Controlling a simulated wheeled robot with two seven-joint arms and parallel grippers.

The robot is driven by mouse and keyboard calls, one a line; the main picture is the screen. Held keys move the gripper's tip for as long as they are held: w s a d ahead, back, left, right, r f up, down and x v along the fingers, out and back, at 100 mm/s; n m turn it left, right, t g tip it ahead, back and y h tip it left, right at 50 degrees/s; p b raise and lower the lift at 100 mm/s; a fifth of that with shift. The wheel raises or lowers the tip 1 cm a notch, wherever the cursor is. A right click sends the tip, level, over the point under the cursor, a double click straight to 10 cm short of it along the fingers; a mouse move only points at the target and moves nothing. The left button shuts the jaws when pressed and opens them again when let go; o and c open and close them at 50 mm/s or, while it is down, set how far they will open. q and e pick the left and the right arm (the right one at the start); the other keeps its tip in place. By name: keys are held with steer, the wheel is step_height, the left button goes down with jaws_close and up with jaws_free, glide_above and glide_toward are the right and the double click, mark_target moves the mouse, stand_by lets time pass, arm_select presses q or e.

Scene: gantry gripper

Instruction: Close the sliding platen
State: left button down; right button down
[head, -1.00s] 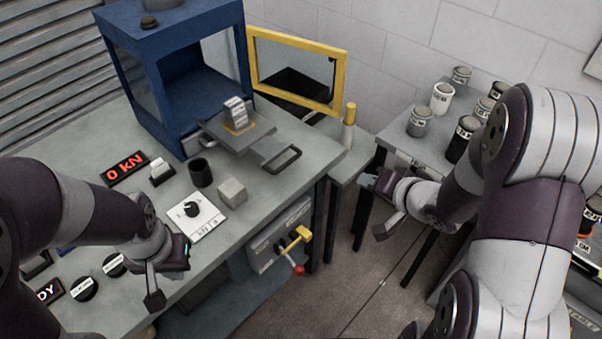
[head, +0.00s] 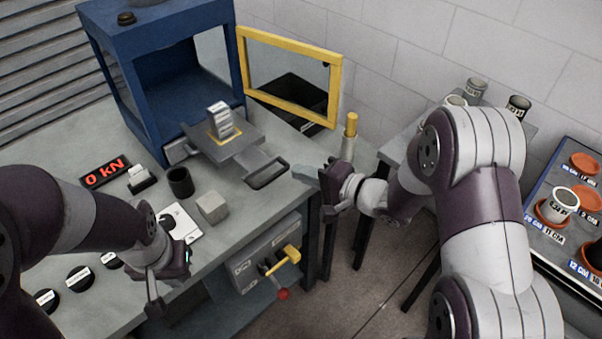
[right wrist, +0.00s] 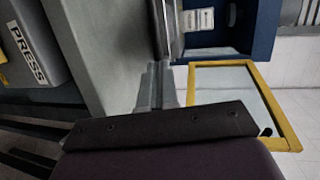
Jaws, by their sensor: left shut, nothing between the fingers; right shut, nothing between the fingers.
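The sliding platen (head: 228,150) is a grey plate pulled out from the blue press chamber (head: 170,70). A loop handle (head: 267,173) is at its front right end. A small light labelled block (head: 220,120) stands on a yellow-marked spot on the platen; it also shows in the right wrist view (right wrist: 198,20). My right gripper (head: 308,174) is shut and empty, just right of the handle at the table edge; I cannot tell whether it touches. My left gripper (head: 155,300) is shut and empty over the table's front edge, well away from the platen.
The yellow-framed door (head: 290,78) stands open right of the chamber. A yellow-topped post (head: 350,135) stands behind my right gripper. A black cup (head: 180,181) and grey cube (head: 212,207) stand on the table. A yellow lever (head: 284,261) sticks out below the front edge.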

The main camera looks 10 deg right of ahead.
mark_target(234, 118)
steer(key=shift+w+a+f, duration=0.1)
steer(key=shift+w+a, duration=0.15)
steer(key=shift+w, duration=0.05)
